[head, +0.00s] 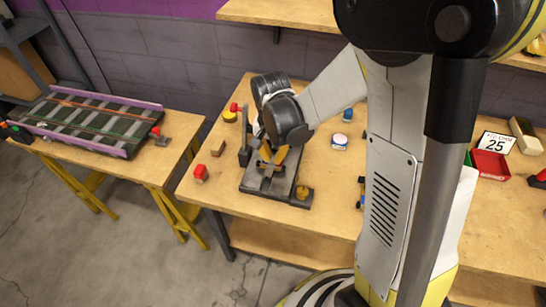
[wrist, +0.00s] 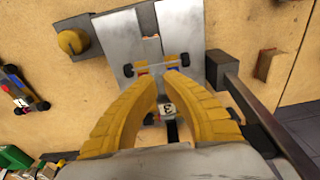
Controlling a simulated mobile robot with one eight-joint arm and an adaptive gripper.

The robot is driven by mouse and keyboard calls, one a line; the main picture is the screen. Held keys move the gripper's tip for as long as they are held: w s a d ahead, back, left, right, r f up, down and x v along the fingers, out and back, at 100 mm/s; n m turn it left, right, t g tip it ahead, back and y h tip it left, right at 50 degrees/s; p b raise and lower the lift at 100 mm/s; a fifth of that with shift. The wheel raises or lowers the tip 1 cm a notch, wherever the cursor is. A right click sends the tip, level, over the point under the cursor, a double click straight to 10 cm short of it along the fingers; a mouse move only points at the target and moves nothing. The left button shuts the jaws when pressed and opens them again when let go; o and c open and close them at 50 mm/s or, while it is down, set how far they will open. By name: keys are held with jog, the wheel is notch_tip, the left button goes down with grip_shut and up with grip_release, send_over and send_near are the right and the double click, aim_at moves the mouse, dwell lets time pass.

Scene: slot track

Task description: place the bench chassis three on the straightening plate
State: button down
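Chassis three (wrist: 167,108), a small car frame with dark wheels and a white label marked 3, is between the yellow fingers of my gripper (wrist: 160,79) in the wrist view. The fingers are closed in on both sides of it. The straightening plate (wrist: 119,35), grey with a slot along its middle, lies under the front wheels. I cannot tell whether the wheels touch it. In the head view my gripper (head: 270,158) points down over the plate (head: 278,193), and the wrist and fingers hide most of the chassis.
A dark post (head: 245,150) stands at the plate's left edge, and a brass knob (head: 302,193) sits on its front right corner. Another chassis (wrist: 23,90) lies on the bench beside the plate. A slot track (head: 90,120) fills the left table.

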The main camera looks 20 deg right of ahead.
aim_at(272, 160)
jog(key=shift+f+b, duration=0.55)
jog(key=c, duration=1.6)
grip_release()
jog(key=shift+r, duration=0.1)
notch_tip(272, 160, up, 13)
jog(key=p, duration=0.6)
jog(key=s+r+n+t, duration=0.2)
jog(key=s+r, duration=0.1)
jog(key=s, duration=0.1)
jog(key=s+r+n+t, duration=0.2)
jog(key=s+r, duration=0.1)
jog(key=s, duration=0.1)
jog(key=s+r+n+t, duration=0.2)
jog(key=s+r+n, duration=0.1)
jog(key=s, duration=0.1)
jog(key=shift+s+r+t, duration=0.3)
jog(key=shift+s+r, duration=0.1)
